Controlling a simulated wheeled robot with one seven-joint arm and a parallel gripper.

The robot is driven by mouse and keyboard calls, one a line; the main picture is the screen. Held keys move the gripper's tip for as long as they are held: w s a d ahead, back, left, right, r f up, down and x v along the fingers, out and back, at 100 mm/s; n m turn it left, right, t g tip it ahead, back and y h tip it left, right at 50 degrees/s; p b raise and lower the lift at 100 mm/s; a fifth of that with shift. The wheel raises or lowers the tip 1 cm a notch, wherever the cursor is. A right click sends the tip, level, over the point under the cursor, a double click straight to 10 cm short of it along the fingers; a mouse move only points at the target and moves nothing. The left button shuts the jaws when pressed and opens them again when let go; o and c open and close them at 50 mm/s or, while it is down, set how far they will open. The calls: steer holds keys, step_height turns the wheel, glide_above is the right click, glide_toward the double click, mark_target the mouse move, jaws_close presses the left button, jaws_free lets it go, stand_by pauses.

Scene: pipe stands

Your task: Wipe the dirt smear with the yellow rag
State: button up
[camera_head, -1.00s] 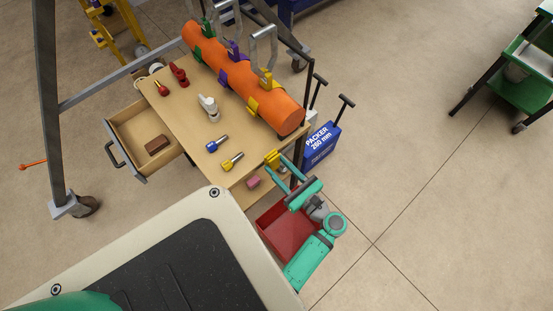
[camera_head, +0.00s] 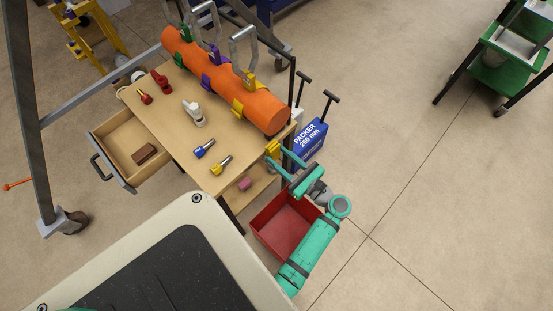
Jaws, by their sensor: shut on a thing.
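My gripper (camera_head: 281,153) is at the right front corner of the wooden table (camera_head: 178,135). Its teal fingers are shut on the yellow rag (camera_head: 272,148), a small bright yellow piece at the fingertips. The rag is at or just beyond the table's edge, below the end of the orange pipe; I cannot tell whether it touches anything. I cannot make out a dirt smear in this view.
An orange pipe (camera_head: 262,108) with green, purple and yellow clamps lies along the table's far side. Blue- and yellow-handled tools (camera_head: 204,148) lie on top. An open drawer (camera_head: 118,150) holds a brown block. A red bin (camera_head: 285,228) and blue packer case (camera_head: 311,140) stand nearby.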

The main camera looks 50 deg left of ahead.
steer(key=shift+w+a, duration=0.15)
steer(key=shift+w, duration=0.4)
steer(key=shift+s+d, duration=0.2)
steer(key=shift+s, duration=0.95)
steer(key=shift+s+d, duration=0.2)
steer(key=shift+s, duration=0.9)
steer(key=shift+s+d, duration=0.2)
steer(key=shift+s, duration=2.7)
steer(key=shift+d, duration=0.15)
steer(key=shift+w+d, duration=0.1)
steer(key=shift+d, duration=0.8)
